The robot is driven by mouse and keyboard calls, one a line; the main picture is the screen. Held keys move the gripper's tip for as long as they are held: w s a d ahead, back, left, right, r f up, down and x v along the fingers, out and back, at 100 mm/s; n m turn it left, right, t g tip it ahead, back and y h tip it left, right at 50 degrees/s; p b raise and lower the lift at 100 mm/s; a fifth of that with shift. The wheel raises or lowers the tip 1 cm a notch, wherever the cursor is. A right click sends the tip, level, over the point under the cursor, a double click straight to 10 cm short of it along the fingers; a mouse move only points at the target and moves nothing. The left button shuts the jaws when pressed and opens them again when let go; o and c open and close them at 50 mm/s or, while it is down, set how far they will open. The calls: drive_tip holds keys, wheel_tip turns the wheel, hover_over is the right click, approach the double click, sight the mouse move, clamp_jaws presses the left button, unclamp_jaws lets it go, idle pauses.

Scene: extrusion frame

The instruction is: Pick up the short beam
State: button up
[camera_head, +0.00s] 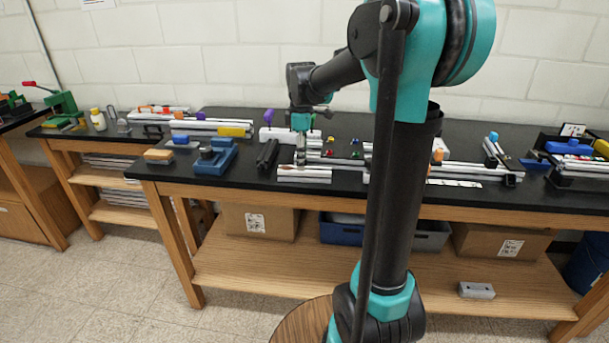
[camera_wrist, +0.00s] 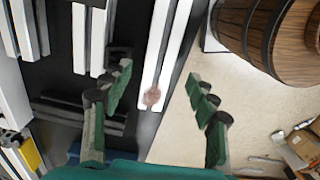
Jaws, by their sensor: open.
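Several pale, silver-grey beams lie on the black bench, and I cannot tell for certain which is the short beam. A short pale beam (camera_head: 303,174) lies along the front edge of the bench, just below my gripper (camera_head: 300,155) in the head view. In the wrist view a pale beam (camera_wrist: 167,45) with a brownish spot near its close end lies along the bench edge. My gripper (camera_wrist: 157,82) is open and empty, with its green fingers spread on either side of that beam's close end. The fingers appear apart from it.
Other pale beams (camera_wrist: 88,40) lie beside it on the bench. A dark profile (camera_head: 267,154) and a blue vise-like device (camera_head: 215,157) are to the left. A yellow block (camera_head: 231,131) lies behind.

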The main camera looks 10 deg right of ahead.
sight(305, 174)
drive_tip(key=f, duration=0.1)
drive_tip(key=d+f, duration=0.1)
drive_tip(key=f, duration=0.1)
drive_tip(key=shift+f, duration=0.9)
drive_tip(key=shift+c, duration=0.4)
clamp_jaws()
drive_tip(key=shift+r, duration=0.1)
